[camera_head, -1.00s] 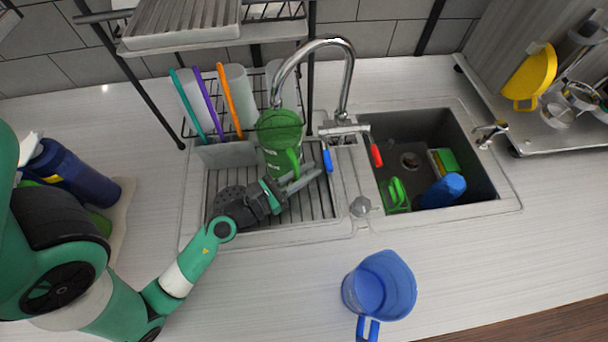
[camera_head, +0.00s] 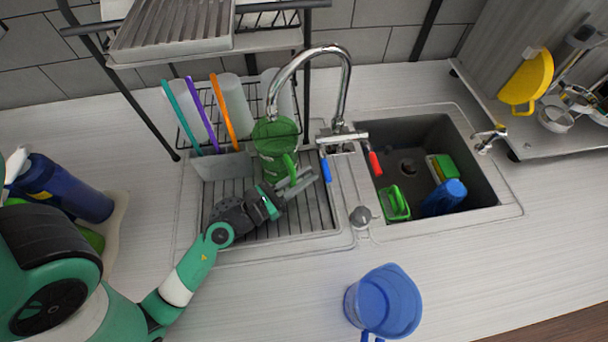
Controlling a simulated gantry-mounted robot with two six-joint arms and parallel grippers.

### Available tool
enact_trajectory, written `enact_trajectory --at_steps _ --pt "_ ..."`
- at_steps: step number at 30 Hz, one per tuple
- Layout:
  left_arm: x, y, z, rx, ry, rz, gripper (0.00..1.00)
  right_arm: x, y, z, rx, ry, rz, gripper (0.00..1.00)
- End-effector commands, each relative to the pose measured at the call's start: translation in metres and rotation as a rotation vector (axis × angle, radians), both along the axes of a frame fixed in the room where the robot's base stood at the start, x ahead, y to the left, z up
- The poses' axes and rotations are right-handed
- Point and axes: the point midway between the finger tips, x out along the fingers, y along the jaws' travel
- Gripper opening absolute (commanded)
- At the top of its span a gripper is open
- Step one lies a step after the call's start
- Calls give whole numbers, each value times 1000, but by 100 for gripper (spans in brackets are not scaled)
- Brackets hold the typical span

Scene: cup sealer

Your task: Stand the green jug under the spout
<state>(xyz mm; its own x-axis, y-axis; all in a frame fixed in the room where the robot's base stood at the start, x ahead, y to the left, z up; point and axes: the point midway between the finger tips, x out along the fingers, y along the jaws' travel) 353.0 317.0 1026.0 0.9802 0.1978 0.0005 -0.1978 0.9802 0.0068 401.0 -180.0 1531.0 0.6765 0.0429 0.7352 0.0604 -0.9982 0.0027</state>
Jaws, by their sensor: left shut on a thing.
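The green jug (camera_head: 272,139) stands on the ribbed drainboard (camera_head: 318,212), its handle toward me. The chrome spout (camera_head: 309,52) arches over from the right and its mouth is just above the jug's rim. My left gripper (camera_head: 292,183) comes in from the lower left and is shut on the jug's handle. The jug looks upright; whether its base touches the ribs is hard to tell. My right gripper is not in view.
A blue jug (camera_head: 384,302) stands on the front counter. The sink basin (camera_head: 418,135) at right holds a blue item and green items. A rack with cups and coloured utensils (camera_head: 220,115) stands behind left.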

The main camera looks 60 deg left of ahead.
Motion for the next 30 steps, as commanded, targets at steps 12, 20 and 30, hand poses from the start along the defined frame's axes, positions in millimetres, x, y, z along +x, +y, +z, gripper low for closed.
enact_trajectory --at_steps 12,20,30 --pt "0 0 -3 -1 2 0 32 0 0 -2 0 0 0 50" --pt "0 0 -2 -1 0 0 53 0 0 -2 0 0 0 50" --pt "-5 0 -4 -3 1 2 53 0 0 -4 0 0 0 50"
